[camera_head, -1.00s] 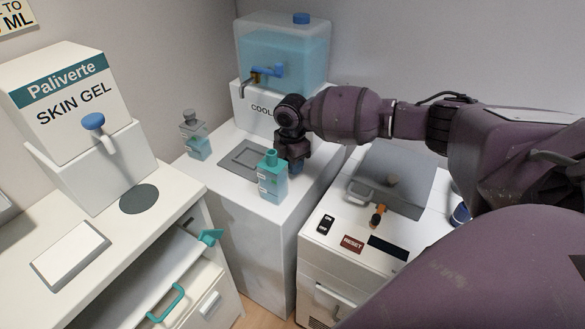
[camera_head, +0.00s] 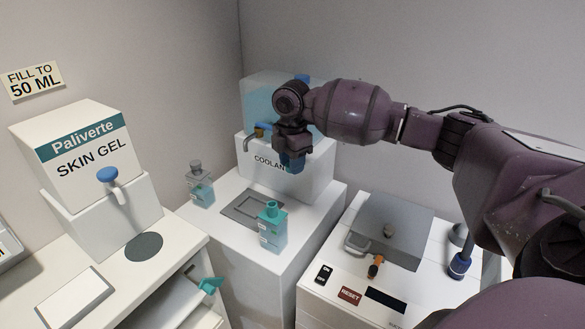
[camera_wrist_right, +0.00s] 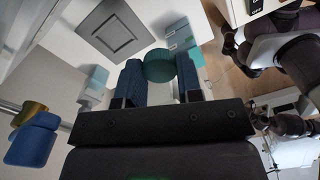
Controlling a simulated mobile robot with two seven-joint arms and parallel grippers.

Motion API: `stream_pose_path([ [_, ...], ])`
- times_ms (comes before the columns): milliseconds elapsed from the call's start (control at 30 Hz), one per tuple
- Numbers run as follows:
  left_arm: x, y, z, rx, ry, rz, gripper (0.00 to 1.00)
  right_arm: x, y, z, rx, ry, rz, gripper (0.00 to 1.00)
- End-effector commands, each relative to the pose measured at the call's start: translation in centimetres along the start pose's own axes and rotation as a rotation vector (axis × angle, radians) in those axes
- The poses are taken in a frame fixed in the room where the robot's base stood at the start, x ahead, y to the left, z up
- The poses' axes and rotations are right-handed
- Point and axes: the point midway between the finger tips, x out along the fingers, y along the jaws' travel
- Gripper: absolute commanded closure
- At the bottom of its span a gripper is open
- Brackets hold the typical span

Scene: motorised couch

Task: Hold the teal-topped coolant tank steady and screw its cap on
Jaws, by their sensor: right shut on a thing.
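The teal-topped coolant tank (camera_head: 272,232) stands upright on the white coolant stand, in front of the recessed grey plate. It also shows in the wrist view (camera_wrist_right: 184,38). My right gripper (camera_head: 292,168) is above and behind the tank, apart from it. In the wrist view its blue fingers (camera_wrist_right: 160,75) are shut on a round dark teal cap (camera_wrist_right: 158,65). The cap is hidden behind the fingers in the head view. My left gripper is not clearly in view, and nothing holds the tank.
A grey-topped tank (camera_head: 200,186) stands left of the plate (camera_head: 252,208). The coolant dispenser (camera_head: 262,160) with its tap is behind. A skin gel dispenser (camera_head: 85,170) is on the left counter. A machine with a grey lid (camera_head: 392,230) and RESET label is at right.

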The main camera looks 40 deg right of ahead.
Motion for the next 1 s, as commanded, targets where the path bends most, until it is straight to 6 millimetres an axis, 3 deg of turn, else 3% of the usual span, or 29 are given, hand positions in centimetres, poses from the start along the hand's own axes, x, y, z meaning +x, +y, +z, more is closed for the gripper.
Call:
stream_pose_path([
  [467,-0.1,0.0,-0.3,0.000,0.006,0.000,0.07,0.1,-0.2,-0.4,0.024,-0.001,-0.001,0.88],
  [667,-0.1,0.0,-0.3,0.000,0.007,0.000,0.07,0.8,-1.3,-2.6,0.187,-0.007,-0.006,0.88],
  [1000,-0.1,-0.1,-0.3,0.002,0.006,0.000,0.07,2.3,-4.5,-7.7,0.614,-0.019,-0.005,0.88],
])
